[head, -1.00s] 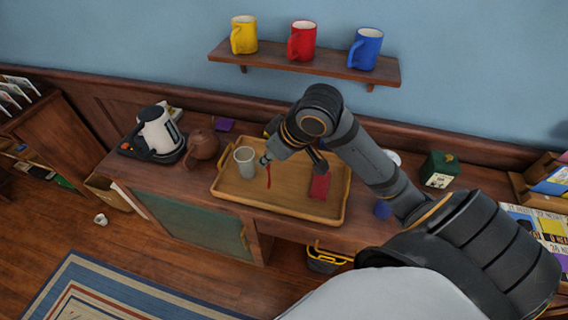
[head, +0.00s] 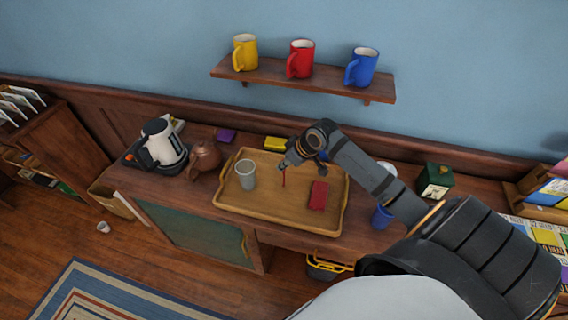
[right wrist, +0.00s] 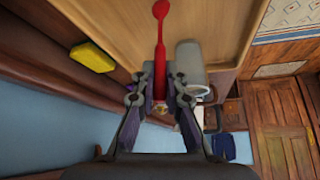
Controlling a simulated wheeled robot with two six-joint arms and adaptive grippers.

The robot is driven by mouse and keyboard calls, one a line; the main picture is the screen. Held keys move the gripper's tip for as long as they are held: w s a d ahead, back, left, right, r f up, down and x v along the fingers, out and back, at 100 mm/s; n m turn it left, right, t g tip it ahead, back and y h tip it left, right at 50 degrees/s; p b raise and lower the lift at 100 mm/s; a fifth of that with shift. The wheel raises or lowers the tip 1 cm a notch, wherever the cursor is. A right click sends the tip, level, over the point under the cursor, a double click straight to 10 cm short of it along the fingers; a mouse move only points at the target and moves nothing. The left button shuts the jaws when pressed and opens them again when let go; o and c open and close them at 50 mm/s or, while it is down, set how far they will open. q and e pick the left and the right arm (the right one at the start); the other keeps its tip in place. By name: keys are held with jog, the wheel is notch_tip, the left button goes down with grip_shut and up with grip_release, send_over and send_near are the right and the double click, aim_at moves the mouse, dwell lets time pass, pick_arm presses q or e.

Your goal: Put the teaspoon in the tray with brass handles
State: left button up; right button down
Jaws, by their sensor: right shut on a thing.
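A wooden tray (head: 262,214) with raised rims and a handle at each end lies on the low cabinet. My right gripper (head: 284,165) is above the middle of the tray, shut on a slim red teaspoon (head: 284,180). The teaspoon hangs down from the fingers over the tray; I cannot tell whether its tip touches the tray floor. In the right wrist view the red teaspoon (right wrist: 161,35) runs out from between the fingertips (right wrist: 160,92). My left gripper is not in view.
A grey cup (head: 246,178) and a red block-like item (head: 318,196) are in the tray, either side of the teaspoon. A yellow item (head: 276,143) lies behind it. A teapot (head: 204,158) and kettle (head: 160,145) stand left, a blue cup (head: 382,217) right.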

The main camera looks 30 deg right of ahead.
jog(key=shift+f, duration=0.4)
jog(key=shift+f, duration=0.15)
jog(key=c, duration=1.4)
grip_release()
jog(key=p+v, duration=0.7)
jog(key=v, duration=0.5)
jog(key=shift+r+p, duration=0.25)
jog(key=shift+p, duration=0.05)
